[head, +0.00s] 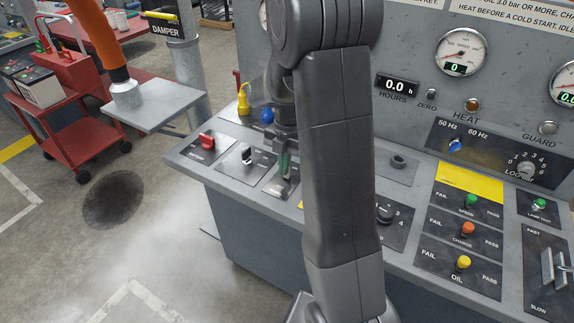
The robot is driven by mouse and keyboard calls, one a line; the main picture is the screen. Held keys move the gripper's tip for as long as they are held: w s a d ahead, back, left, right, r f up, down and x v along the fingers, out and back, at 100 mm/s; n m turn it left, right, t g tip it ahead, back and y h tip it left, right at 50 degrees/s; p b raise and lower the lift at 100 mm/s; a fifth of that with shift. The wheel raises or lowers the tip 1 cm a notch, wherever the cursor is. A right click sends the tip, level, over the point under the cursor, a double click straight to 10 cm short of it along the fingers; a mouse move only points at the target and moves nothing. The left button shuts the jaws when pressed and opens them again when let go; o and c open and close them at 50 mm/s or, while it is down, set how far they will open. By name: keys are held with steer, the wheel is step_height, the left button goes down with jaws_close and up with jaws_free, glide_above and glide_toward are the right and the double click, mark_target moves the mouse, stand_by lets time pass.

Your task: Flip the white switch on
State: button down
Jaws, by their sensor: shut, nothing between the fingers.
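The white switch (247,154) is on the sloping console top, at the left in the head view. My gripper (285,150) is shut and empty, pointing down just right of the white switch. It is over or in front of a green-handled control (285,165) on the neighbouring plate. I cannot tell whether it touches that control. My arm hides part of the console to the right.
A red switch (206,140) is left of the white one. A yellow object (243,101) and a blue knob (267,115) stand behind. More knobs and gauges fill the panel at right. A red cart (75,115) stands at far left; the floor before the console is clear.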

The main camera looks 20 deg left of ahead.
steer(key=shift+w+r, duration=0.1)
steer(key=shift+w, duration=0.55)
steer(key=shift+r, duration=0.2)
steer(key=shift+r+p, duration=0.3)
steer(key=shift+r, duration=0.35)
steer(key=shift+s+a, duration=0.1)
steer(key=shift+s+a+r, duration=0.1)
steer(key=shift+s+r, duration=0.05)
steer(key=shift+s, duration=0.1)
steer(key=w+r, duration=0.4)
steer(key=r, duration=0.4)
steer(key=shift+d+r, duration=0.25)
steer(key=shift+d, duration=0.05)
